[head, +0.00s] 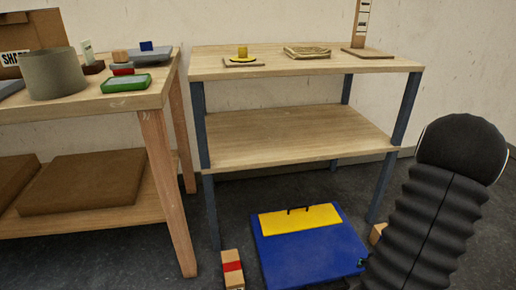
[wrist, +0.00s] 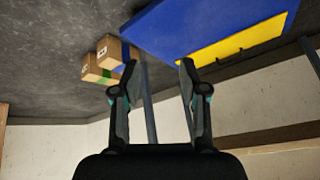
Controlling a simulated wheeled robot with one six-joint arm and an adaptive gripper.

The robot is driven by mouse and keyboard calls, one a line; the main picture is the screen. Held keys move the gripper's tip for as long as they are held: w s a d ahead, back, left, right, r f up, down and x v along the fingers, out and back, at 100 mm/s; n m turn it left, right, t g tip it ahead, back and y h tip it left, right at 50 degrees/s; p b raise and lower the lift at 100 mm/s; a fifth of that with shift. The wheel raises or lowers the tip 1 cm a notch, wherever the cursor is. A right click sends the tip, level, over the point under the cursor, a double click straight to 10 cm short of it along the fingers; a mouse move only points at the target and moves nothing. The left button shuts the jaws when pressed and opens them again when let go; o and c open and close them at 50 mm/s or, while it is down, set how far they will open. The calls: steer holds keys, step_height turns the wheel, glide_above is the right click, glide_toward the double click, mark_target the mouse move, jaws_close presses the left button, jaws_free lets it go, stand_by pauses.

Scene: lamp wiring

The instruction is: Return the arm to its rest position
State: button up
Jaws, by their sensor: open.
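My gripper (wrist: 158,75) shows in the wrist view with its two fingers spread apart and nothing between them. Past the fingertips are a table leg, the pale wall and the dark floor. In the head view a black ribbed part of my arm (head: 430,220) rises at the right edge. My gripper is not clearly visible in the head view.
A blue and yellow case (head: 305,250) lies on the floor below the two-tier table (head: 290,138); it also shows in the wrist view (wrist: 165,30). Small boxes (head: 232,268) stand beside it. A wooden bench (head: 155,97) with a grey pot (head: 52,75) is at left.

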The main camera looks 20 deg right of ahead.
steer(key=w+a+r+n+h, duration=0.15)
steer(key=w+a+r, duration=0.25)
steer(key=a+r, duration=0.5)
steer(key=w+a+r+n, duration=0.25)
steer(key=a+r, duration=0.25)
steer(key=r, duration=0.8)
steer(key=s+a+r+n+y, duration=0.1)
steer(key=s+a+r, duration=0.2)
steer(key=a, duration=0.4)
steer(key=s+a+r+n+y, duration=0.2)
steer(key=s+a+r, duration=0.2)
steer(key=a, duration=0.4)
steer(key=s+a+r+n+y+p, duration=0.1)
steer(key=s+a+r, duration=0.2)
steer(key=a, duration=0.4)
steer(key=shift+s+a+r+n, duration=0.15)
steer(key=shift+a+r+n, duration=0.25)
steer(key=shift+r, duration=0.45)
